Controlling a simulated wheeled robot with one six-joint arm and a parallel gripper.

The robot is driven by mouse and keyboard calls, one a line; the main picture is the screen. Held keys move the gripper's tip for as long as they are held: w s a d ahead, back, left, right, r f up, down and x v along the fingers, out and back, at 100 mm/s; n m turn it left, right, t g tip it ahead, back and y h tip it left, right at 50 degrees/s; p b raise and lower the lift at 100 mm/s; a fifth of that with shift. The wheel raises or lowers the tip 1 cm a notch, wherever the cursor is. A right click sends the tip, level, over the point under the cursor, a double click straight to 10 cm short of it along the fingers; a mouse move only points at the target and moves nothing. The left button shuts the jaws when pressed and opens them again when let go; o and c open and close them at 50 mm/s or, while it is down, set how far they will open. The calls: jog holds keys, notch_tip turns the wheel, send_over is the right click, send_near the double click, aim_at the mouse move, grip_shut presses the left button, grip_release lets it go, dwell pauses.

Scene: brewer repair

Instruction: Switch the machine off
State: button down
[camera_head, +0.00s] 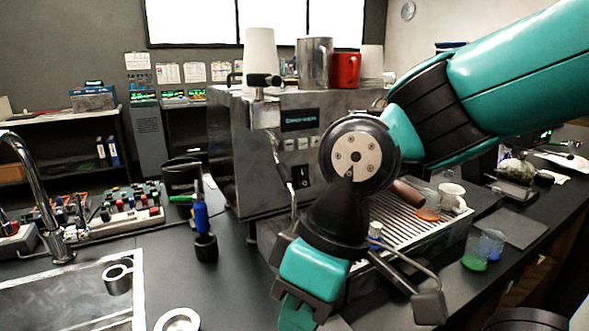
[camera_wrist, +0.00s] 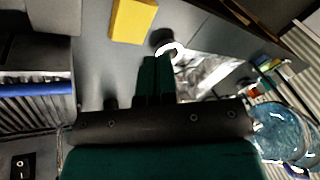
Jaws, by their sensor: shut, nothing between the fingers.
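The machine (camera_head: 262,190) is a grey metal brewer with a lit display (camera_head: 300,119) on its front. A black rocker switch (camera_head: 301,176) sits low on that front, below a row of pale buttons. The switch also shows at the bottom left corner of the wrist view (camera_wrist: 22,165), with a white mark on it. I cannot tell which way it is pressed. My gripper (camera_head: 296,314) points down in front of the machine, below and apart from the switch. In the wrist view its dark green fingers (camera_wrist: 156,66) are together and hold nothing.
A steel pitcher (camera_head: 314,62) and a red mug (camera_head: 346,70) stand on the machine. A drip tray (camera_head: 412,222) with small cups lies right of my wrist. A blue-handled tool (camera_head: 201,215) stands left of the machine. A yellow block (camera_wrist: 132,20) lies beyond my fingers.

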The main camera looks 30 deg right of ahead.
jog(key=shift+w+d, duration=0.1)
jog(key=shift+d, duration=0.25)
jog(key=w+d+r+m+t+h+p, duration=0.1)
jog(key=w+d+r+m+t+p, duration=0.1)
jog(key=w+d+r+m+p, duration=0.25)
jog(key=w+d+r+m+t+p, duration=0.2)
jog(key=w+r+m+p, duration=0.2)
jog(key=w+m+p, duration=0.3)
jog(key=w+d+r+m+t+h+p, duration=0.2)
jog(key=w+d+m+p, duration=0.3)
jog(key=w+d+m, duration=0.3)
jog(key=d+r+m+h, duration=0.1)
jog(key=d+m, duration=0.3)
jog(key=m, duration=0.1)
jog(key=shift+w+r+m+p, duration=0.15)
jog(key=shift+r+m+p, duration=0.1)
jog(key=shift+m+p, duration=0.1)
jog(key=shift+d, duration=0.1)
